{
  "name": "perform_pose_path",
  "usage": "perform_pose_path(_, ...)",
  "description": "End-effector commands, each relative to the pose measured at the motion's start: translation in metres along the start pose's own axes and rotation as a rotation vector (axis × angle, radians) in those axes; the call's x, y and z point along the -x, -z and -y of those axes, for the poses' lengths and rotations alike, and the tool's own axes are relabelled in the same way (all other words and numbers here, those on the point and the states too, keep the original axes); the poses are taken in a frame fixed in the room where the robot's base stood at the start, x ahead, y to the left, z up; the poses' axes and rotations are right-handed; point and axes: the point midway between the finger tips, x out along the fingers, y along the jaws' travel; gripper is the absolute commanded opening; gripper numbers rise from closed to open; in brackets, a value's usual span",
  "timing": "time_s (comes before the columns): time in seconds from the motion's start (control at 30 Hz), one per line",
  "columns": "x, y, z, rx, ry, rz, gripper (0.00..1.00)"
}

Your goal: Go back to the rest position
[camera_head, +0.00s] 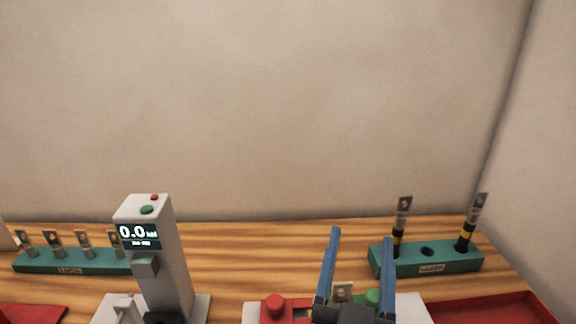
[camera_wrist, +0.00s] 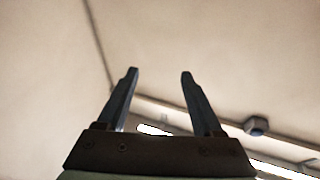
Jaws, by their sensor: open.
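My gripper (camera_head: 361,250) is at the bottom of the head view, right of centre, with its two blue fingers apart and pointing up. In the wrist view my gripper (camera_wrist: 158,75) is also open, with nothing between its fingers. The wrist view looks past the fingers at bare wall and a pale ledge or strip. My gripper overlaps a green knob and a metal tab on the bench in the head view, and I cannot tell how far above them it is.
A grey device (camera_head: 160,255) with a 0.0 display stands left of centre. A green rack (camera_head: 75,266) with several metal lugs is at far left. A green block (camera_head: 440,262) holds two black-and-yellow bushings at right. A red tray (camera_head: 490,308) and a red button (camera_head: 274,305) are in front.

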Motion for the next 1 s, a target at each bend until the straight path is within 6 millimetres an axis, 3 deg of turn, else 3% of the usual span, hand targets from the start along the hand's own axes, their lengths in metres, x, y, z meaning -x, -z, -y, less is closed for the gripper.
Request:
perform_pose_path(0.03, -0.011, 0.041, 0.012, -0.019, 0.027, -0.075, 0.68)
perform_pose_path(0.2, -0.020, 0.154, 0.047, -0.065, 0.119, -0.269, 0.68)
perform_pose_path(0.3, -0.012, 0.213, 0.064, -0.082, 0.175, -0.375, 0.68)
perform_pose_path(0.43, 0.004, 0.269, 0.078, -0.091, 0.231, -0.479, 0.68)
perform_pose_path(0.6, 0.018, 0.301, 0.086, -0.094, 0.266, -0.543, 0.68)
perform_pose_path(1.0, 0.019, 0.303, 0.086, -0.093, 0.269, -0.549, 0.68)
